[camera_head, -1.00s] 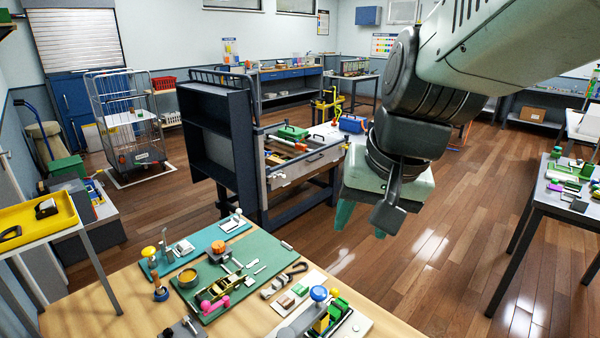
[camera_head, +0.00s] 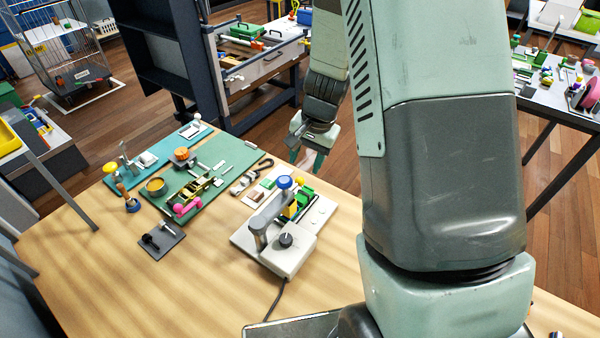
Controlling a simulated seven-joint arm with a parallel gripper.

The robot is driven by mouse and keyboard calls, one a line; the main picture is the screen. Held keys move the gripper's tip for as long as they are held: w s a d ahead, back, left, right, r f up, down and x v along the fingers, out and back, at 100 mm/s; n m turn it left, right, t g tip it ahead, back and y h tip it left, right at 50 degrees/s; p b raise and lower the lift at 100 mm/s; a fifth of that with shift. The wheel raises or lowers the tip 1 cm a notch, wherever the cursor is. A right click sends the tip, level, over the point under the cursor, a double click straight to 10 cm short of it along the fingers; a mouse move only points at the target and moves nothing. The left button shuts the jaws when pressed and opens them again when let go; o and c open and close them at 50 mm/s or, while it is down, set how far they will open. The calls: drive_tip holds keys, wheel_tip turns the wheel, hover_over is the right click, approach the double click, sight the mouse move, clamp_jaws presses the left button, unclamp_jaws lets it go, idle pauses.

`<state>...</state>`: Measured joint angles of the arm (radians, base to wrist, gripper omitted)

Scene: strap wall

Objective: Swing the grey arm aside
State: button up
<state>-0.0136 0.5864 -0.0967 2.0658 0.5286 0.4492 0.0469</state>
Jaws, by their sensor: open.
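A light grey device (camera_head: 291,250) with a dark knob stands on the wooden table, right of centre. A grey arm (camera_head: 268,217) rises from it and slants up to the right over a white plate (camera_head: 318,214) with green and yellow blocks. A blue round knob (camera_head: 284,182) shows at the arm's upper end. My gripper (camera_head: 306,160) is open, with teal fingers pointing down. It is beyond the device and apart from the grey arm, near the table's far edge. I cannot see anything between the fingers.
A green mat (camera_head: 213,160) with a brass-coloured tool and pink knobs lies to the left. A small dark plate (camera_head: 161,240) lies in front of it. A cable (camera_head: 277,298) runs from the device toward the front. The table's front left is clear.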

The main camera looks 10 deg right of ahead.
sight(300, 178)
drive_tip(key=f, duration=0.4)
drive_tip(key=a+f, duration=0.1)
drive_tip(key=f, duration=0.1)
drive_tip(key=shift+w+f, duration=0.4)
clamp_jaws()
